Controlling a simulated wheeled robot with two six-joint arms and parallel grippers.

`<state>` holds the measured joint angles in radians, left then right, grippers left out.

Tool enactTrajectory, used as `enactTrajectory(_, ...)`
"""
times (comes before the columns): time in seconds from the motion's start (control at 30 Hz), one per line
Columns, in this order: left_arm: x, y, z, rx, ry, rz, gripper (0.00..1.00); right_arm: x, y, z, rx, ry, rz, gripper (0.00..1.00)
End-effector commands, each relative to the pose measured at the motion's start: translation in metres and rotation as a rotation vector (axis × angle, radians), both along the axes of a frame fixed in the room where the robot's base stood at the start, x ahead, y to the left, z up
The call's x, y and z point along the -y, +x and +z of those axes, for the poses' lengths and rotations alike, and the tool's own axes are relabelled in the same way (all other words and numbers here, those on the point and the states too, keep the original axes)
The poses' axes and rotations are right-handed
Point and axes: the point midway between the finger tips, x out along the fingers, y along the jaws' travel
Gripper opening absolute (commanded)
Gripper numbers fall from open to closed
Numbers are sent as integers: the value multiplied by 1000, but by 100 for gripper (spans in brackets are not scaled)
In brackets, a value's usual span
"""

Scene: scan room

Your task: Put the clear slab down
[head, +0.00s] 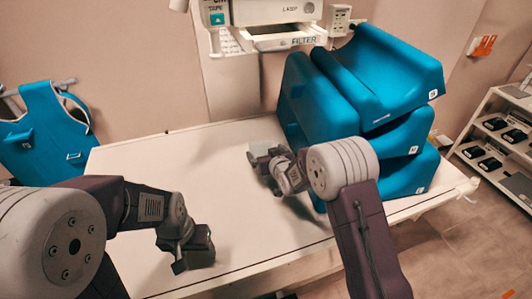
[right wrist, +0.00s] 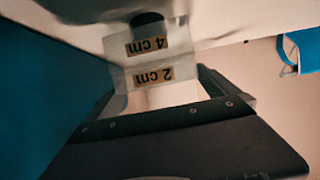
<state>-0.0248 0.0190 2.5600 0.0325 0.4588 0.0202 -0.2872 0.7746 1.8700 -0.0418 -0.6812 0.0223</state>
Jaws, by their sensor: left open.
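The clear slab (right wrist: 153,58) shows in the right wrist view with "4 cm" and "2 cm" labels, upside down there. It is in the jaws of my right gripper (right wrist: 165,92), which looks shut on it. In the head view, the slab (head: 264,147) is a pale see-through patch at my right gripper (head: 268,164), over the table beside the blue cushions. Whether it touches the table is hard to tell. My left gripper (head: 188,258) is open and empty over the near part of the table.
The white table (head: 165,158) is bare at left and centre. Several stacked blue cushions (head: 385,75) stand at its right end, close to my right gripper. A machine (head: 275,14) is behind. A blue apron (head: 45,130) hangs at left; a shelf rack (head: 500,130) stands at right.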

Motion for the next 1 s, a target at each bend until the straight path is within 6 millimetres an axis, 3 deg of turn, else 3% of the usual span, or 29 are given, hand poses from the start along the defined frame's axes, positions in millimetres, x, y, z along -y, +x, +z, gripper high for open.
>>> enactTrajectory(0.23,0,0,4,0,0,0,66,1,-4,6,0,0,0,99)
enactTrajectory(0.7,0,0,-4,0,0,0,66,30,-91,44,2,1,0,99)
enactTrajectory(1.0,0,0,-5,0,0,0,66,35,-106,50,0,0,0,99)
